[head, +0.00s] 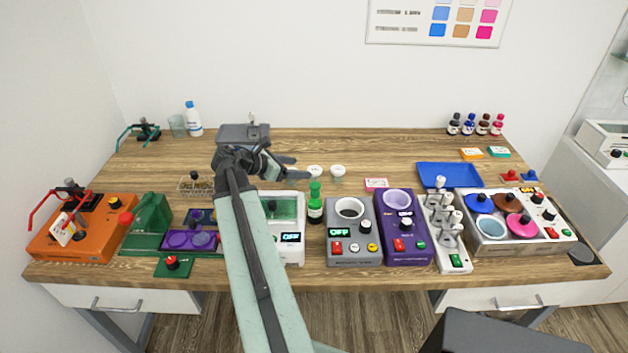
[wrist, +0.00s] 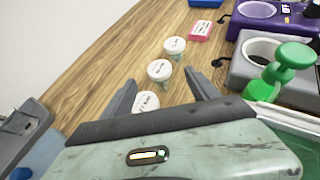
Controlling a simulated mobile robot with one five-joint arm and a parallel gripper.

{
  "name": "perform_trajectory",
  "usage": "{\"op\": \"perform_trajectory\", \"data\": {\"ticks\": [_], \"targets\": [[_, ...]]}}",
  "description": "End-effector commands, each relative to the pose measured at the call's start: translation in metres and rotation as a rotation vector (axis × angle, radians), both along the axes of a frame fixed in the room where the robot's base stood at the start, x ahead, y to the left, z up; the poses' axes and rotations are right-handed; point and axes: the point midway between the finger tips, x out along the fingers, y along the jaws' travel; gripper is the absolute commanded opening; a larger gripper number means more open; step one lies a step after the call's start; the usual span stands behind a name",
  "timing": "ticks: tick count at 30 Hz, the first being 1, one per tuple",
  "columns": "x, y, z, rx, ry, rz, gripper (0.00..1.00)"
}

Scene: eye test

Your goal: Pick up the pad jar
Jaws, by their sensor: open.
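Three small jars with white labelled lids stand in a row on the wooden table. In the wrist view they are the far jar (wrist: 175,46), the middle jar (wrist: 159,70) and the near jar (wrist: 146,99). The labels are too small to read, so I cannot tell which is the pad jar. My gripper (wrist: 161,88) is open. The near jar shows between its fingers, its lower part hidden by my gripper body; I cannot tell the height gap. In the head view, my gripper (head: 291,166) is just left of two jars (head: 315,170) (head: 338,170).
A green bottle (head: 315,203) stands in front of the jars, near a grey heater-like device (head: 353,245) and a purple device (head: 402,250). A pink box (head: 376,184) and blue tray (head: 450,166) lie to the right. A grey device (head: 238,131) stands behind my gripper. The table behind the jars is clear.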

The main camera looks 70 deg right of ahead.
Motion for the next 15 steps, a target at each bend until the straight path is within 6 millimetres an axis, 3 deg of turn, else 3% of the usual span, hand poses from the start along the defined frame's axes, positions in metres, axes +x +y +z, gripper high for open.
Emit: {"op": "perform_trajectory", "data": {"ticks": [3, 11, 15], "targets": [[-0.011, -0.016, -0.016, 0.001, -0.001, -0.001, 0.69], [-0.016, -0.024, -0.018, 0.001, -0.001, 0.001, 0.69], [-0.021, -0.035, -0.029, 0.000, -0.001, 0.000, 0.69]]}}
